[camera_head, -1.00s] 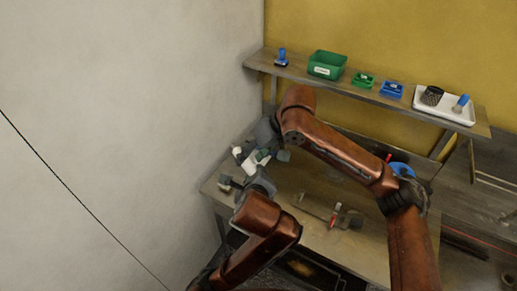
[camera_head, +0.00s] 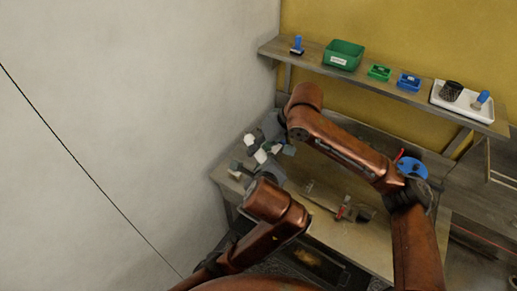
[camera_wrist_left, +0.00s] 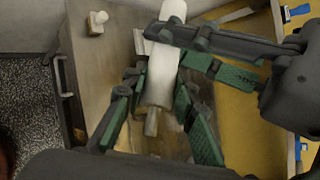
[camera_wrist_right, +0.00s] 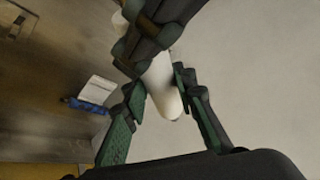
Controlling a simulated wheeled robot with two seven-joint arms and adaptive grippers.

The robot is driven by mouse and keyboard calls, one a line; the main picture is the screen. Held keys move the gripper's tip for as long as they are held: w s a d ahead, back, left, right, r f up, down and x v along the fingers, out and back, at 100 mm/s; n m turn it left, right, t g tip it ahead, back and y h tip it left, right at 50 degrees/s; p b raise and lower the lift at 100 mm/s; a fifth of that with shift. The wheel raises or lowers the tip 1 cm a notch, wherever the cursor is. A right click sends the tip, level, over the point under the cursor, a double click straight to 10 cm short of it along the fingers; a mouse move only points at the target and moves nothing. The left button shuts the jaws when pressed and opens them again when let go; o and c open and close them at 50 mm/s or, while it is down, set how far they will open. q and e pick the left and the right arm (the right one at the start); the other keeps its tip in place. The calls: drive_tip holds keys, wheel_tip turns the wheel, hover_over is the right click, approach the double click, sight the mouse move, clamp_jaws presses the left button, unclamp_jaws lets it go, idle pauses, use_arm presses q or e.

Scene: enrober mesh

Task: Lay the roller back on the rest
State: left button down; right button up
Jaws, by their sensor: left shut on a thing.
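The white roller (camera_wrist_left: 160,75) has a thin grey stub at its end. In the left wrist view it lies lengthwise between the green-padded fingers of my left gripper (camera_wrist_left: 157,85), which is shut on it. My right gripper (camera_wrist_right: 158,78) is at the same roller, whose white end (camera_wrist_right: 163,88) shows between its fingers in the right wrist view. I cannot tell whether those fingers press on it. The two grippers are close together and hide part of the roller. I cannot make out the rest.
A wooden bench (camera_head: 330,236) stands by the wall, with a red-handled tool (camera_head: 343,209) and a blue round thing (camera_head: 411,167) on it. Above it a shelf (camera_head: 405,95) carries a green bin (camera_head: 343,54), small boxes and a white tray (camera_head: 440,101).

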use_arm(q)
drive_tip(key=shift+d, duration=0.1)
use_arm(e)
drive_tip(key=shift+s+a, duration=0.15)
drive_tip(key=shift+a, duration=0.05)
clamp_jaws()
use_arm(q)
drive_tip(key=c, duration=1.5)
unclamp_jaws()
use_arm(e)
drive_tip(key=shift+d, duration=0.1)
